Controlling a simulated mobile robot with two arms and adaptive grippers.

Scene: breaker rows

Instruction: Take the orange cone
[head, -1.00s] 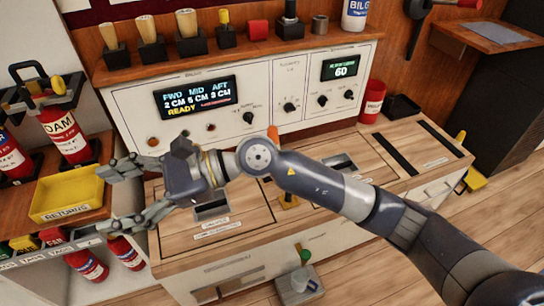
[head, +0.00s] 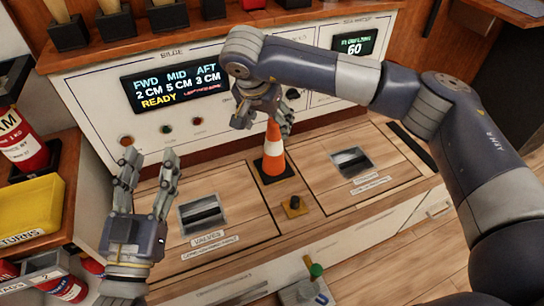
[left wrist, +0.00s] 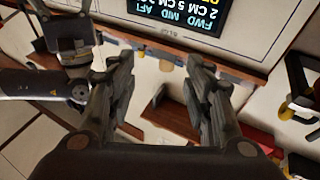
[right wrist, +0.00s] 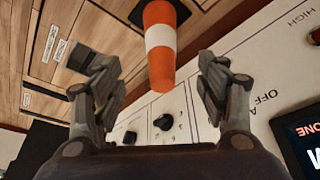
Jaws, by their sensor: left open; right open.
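The orange cone (head: 274,152) has a white band and a dark square base. It stands upright on the wooden counter in front of the bilge panel. My right gripper (head: 270,122) is open at the cone's top, its fingers apart. In the right wrist view the cone (right wrist: 160,45) shows between the open fingers (right wrist: 160,92), with no finger visibly touching it. My left gripper (head: 147,165) is open and empty above the counter's left end. The left wrist view also shows its spread fingers (left wrist: 160,85) with nothing between them.
The bilge panel (head: 110,75) with knobs and displays rises behind the cone. Two recessed hatch handles (head: 205,212) (head: 352,161) flank the cone, and a small yellow-based knob (head: 295,205) is in front. A yellow returns bin (head: 30,205) stands at left.

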